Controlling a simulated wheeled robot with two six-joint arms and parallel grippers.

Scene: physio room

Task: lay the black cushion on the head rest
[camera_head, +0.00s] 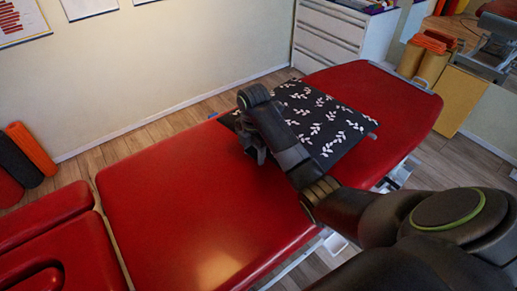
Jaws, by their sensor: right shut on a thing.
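The black cushion (318,120) has a white leaf pattern. It is over the right-hand part of the red treatment table (200,205). My right gripper (254,152) is shut on its left edge, and my right arm covers part of it. I cannot tell whether the cushion touches the table top. The red head rest (62,238) is at the lower left, past a gap from the main pad, with a dark slot in it. It is cut off by the picture edge, and its visible surface is bare. My left gripper is out of view.
The main pad between the cushion and the head rest is clear. Black and orange rolls (30,150) stand by the wall at the left. A white drawer cabinet (335,35) stands behind the table, and orange rolls (430,43) are at the upper right.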

